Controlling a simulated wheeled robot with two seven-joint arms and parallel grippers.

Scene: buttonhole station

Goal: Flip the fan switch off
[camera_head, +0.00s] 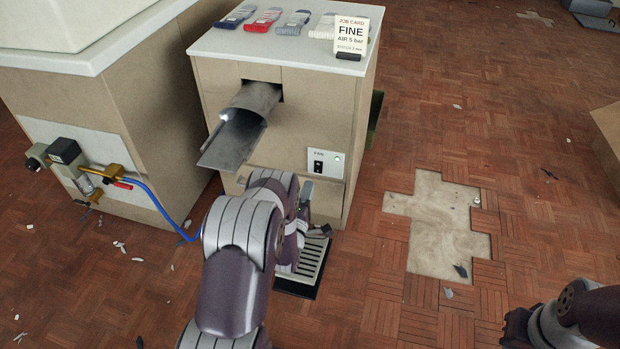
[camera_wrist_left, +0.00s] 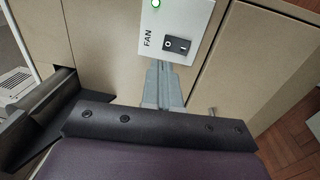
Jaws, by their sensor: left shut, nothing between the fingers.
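The fan switch (camera_head: 318,167) is a small black rocker on a pale plate (camera_head: 327,160) on the front of the beige cabinet. In the left wrist view the switch (camera_wrist_left: 177,45) carries a circle and a bar mark, beside the word FAN. A green light (camera_wrist_left: 155,3) glows on the plate. I cannot tell which side of the rocker is pressed. My left gripper (camera_head: 306,188) is just below the plate; its shut, empty fingers (camera_wrist_left: 160,68) point at the switch in the wrist view. I cannot tell whether they touch the panel.
A metal chute (camera_head: 233,139) juts from the cabinet (camera_head: 290,95), up and left of the switch. A blue hose (camera_head: 152,196) runs at left. The parquet at right is open, with a bare patch (camera_head: 435,225).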

